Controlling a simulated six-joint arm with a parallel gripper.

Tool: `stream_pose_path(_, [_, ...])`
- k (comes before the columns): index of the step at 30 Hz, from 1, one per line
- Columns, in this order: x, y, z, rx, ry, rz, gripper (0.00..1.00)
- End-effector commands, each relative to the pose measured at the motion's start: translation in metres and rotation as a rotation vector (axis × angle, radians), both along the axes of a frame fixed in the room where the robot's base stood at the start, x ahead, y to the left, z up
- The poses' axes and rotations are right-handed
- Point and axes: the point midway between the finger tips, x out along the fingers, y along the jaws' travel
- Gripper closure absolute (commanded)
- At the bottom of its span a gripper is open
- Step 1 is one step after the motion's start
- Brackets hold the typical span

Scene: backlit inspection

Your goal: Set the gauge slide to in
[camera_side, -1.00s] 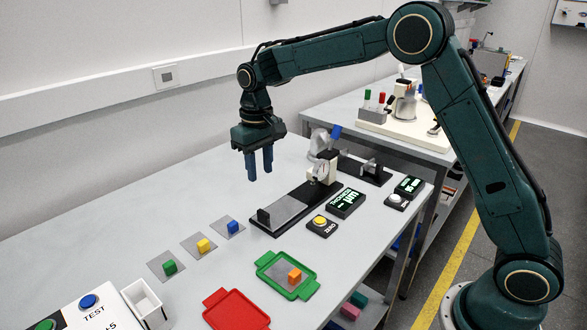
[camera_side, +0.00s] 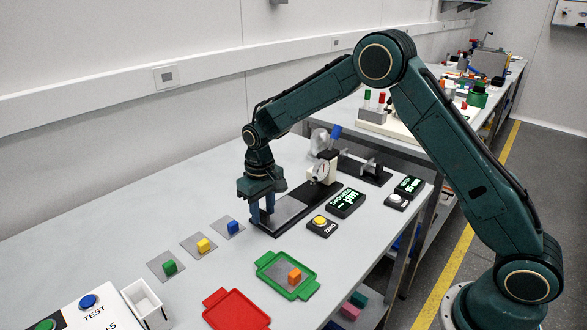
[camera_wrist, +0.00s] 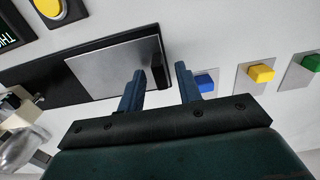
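The gauge slide is a grey plate (camera_side: 287,210) on a black base, with a black upright block (camera_wrist: 157,63) at its outer end, away from the dial gauge (camera_side: 323,168). In the wrist view the plate (camera_wrist: 108,68) lies left of the block. My gripper (camera_side: 262,213) is low over that outer end, pointing down. In the wrist view its two blue fingers (camera_wrist: 159,72) are apart, with the block in the gap between their tips. I cannot tell whether either finger touches it. In the side view the fingers mostly hide the block.
The yellow zero button (camera_side: 320,220) and thickness display (camera_side: 346,202) stand right of the slide. Blue (camera_side: 233,227), yellow (camera_side: 203,245) and green (camera_side: 170,267) cubes sit on grey pads to the left. A green tray (camera_side: 269,260) with an orange cube lies in front.

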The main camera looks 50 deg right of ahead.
Motion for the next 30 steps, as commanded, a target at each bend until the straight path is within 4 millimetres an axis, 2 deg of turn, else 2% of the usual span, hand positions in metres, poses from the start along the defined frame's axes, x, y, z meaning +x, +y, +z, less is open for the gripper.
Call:
stream_pose_path(5, [-0.0003, 0.0000, -0.0099, 0.000, 0.001, 0.000, 0.65])
stream_pose_path(14, [-0.0001, 0.0000, -0.0110, 0.000, 0.000, 0.000, 0.65])
stream_pose_path(19, [-0.0001, 0.0000, -0.0108, 0.000, 0.000, 0.000, 0.97])
stream_pose_path(20, [0.0000, 0.0000, -0.0108, 0.000, 0.000, 0.000, 1.00])
stream_pose_path(26, [0.0000, -0.0003, -0.0106, 0.000, 0.000, 0.000, 1.00])
stream_pose_path(30, [0.0003, -0.0082, -0.0104, 0.000, -0.001, -0.002, 1.00])
